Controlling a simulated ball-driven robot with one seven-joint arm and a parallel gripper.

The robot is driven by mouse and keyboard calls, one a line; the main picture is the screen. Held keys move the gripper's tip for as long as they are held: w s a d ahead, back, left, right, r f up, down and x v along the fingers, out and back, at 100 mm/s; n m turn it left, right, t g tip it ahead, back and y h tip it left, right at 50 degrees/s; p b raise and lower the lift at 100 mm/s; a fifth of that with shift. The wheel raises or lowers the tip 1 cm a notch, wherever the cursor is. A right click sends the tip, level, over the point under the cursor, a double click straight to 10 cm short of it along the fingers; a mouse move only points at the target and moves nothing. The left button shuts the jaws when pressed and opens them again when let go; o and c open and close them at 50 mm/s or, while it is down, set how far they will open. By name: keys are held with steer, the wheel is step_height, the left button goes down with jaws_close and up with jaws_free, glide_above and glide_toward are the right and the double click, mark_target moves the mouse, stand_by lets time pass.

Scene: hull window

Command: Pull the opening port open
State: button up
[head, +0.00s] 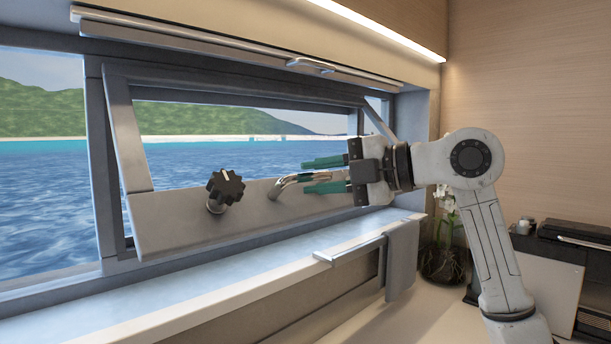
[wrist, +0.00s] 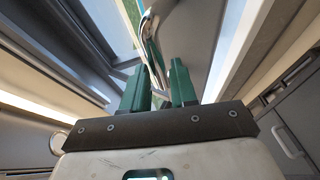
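The opening port (head: 190,222) is a grey-framed window sash. Its lower rail stands inward of the fixed frame, so it is tilted partly open. A curved metal handle (head: 287,184) sits on the lower rail, with a black star-shaped knob (head: 225,187) to its left. My gripper (head: 305,177) comes from the right, its two green fingers apart, one above and one below the handle's free end. In the wrist view the handle (wrist: 152,48) shows at and beyond the gap between the fingertips (wrist: 160,70). Contact with the handle cannot be told.
A pale sill (head: 200,285) runs below the port. A rail with a grey towel (head: 402,258) hangs under it at right. A potted orchid (head: 443,255) and dark equipment (head: 560,250) stand at the right. A blind housing (head: 240,45) runs above the window.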

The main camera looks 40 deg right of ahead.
steer(key=shift+x, duration=1.3)
jaws_close()
